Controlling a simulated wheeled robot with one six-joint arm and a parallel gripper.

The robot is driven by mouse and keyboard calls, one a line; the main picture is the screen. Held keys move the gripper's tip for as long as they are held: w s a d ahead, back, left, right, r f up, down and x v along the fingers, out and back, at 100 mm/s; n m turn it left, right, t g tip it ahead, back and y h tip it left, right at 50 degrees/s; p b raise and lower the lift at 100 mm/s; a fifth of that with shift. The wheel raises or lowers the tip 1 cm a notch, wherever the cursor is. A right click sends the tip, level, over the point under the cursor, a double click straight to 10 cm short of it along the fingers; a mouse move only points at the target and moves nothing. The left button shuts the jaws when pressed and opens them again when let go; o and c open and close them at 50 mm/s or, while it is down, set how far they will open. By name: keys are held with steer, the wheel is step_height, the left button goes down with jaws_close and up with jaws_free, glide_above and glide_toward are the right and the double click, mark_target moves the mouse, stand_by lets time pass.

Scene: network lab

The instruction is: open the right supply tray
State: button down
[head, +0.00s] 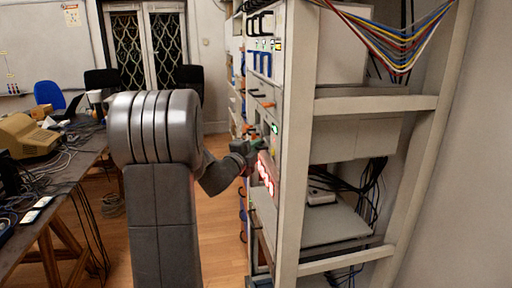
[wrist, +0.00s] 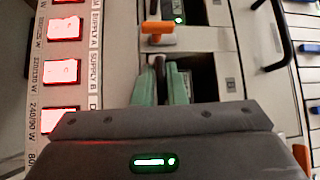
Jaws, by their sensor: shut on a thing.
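My gripper (wrist: 165,72) has green fingers, closed on a narrow dark handle (wrist: 157,64) at the front of the rack unit in the wrist view. The fingers hide most of this handle, and I cannot tell for certain which supply tray it belongs to. Just above it is an orange handle (wrist: 158,34) on a pale front, apart from the fingers. A dark recess (wrist: 205,86) shows right of the fingers. In the head view my gripper (head: 256,151) reaches the rack front just above the red lights.
Red-lit switches (wrist: 62,72) beside "SUPPLY A" and "SUPPLY B" labels line the left of the wrist view. A black handle (wrist: 284,40) stands out at the upper right. The rack's pale post (head: 297,130) is close right of my arm. A cluttered table (head: 62,172) stands left; floor lies between.

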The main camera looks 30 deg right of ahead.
steer(key=shift+a, duration=0.1)
steer(key=w+a+b, duration=0.1)
steer(key=w+a, duration=0.1)
steer(key=a, duration=0.8)
steer(key=w+a+b, duration=0.1)
steer(key=w+a, duration=0.2)
steer(key=a, duration=0.7)
steer(key=shift+r, duration=0.2)
steer(key=c, duration=1.5)
jaws_free()
steer(key=shift+f, duration=0.1)
steer(key=shift+a, duration=0.1)
steer(key=b+v, duration=0.2)
steer(key=v, duration=1.1)
steer(key=shift+s+a, duration=0.25)
steer(key=shift+a, duration=0.05)
steer(key=shift+d, duration=0.1)
